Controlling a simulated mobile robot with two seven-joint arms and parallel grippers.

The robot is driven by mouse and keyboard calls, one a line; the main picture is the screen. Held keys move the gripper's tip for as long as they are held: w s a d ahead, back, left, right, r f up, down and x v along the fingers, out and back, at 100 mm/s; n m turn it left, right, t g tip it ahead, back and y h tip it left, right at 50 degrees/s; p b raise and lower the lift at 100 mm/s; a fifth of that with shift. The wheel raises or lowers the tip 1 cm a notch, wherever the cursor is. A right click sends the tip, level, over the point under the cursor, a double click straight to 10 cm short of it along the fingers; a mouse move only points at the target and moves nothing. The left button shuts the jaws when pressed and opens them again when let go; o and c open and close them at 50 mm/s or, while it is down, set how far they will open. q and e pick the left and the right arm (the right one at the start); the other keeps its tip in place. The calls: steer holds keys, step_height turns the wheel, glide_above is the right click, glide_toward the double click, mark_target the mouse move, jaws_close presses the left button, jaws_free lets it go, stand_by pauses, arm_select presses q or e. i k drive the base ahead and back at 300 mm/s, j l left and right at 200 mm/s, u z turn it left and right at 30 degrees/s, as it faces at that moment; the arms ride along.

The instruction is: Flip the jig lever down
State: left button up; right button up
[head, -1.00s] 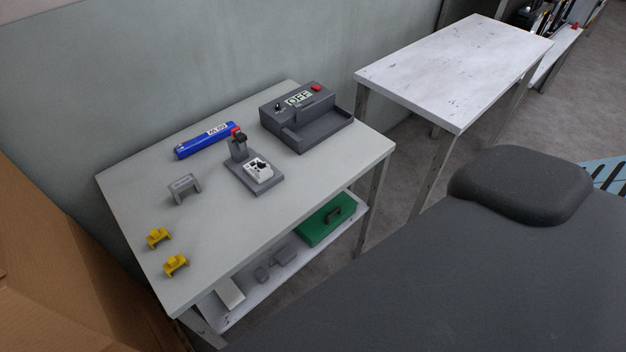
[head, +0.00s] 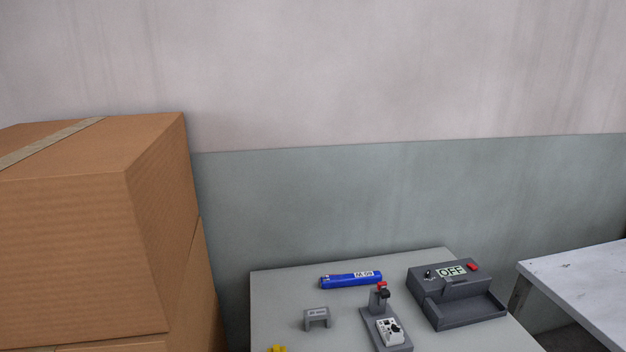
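The jig (head: 371,322) is a small dark grey fixture on the grey-green table, low in the head view and right of centre. A white part with black details (head: 389,331) sits on its base. A lever with a red tip (head: 382,287) stands up at the jig's back post; its exact angle is hard to tell. Neither gripper is in view.
On the table (head: 277,307) are a blue tool (head: 350,280), a grey bracket (head: 316,318), a yellow piece (head: 276,349) and a grey box reading OFF (head: 464,309). Stacked cardboard boxes (head: 75,255) stand left, a white table (head: 585,290) right, a wall behind.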

mark_target(385, 293)
steer(key=k+l+u, duration=0.1)
steer(key=l+u, duration=0.25)
steer(key=k+l+u, duration=0.15)
steer(key=l+u, duration=0.2)
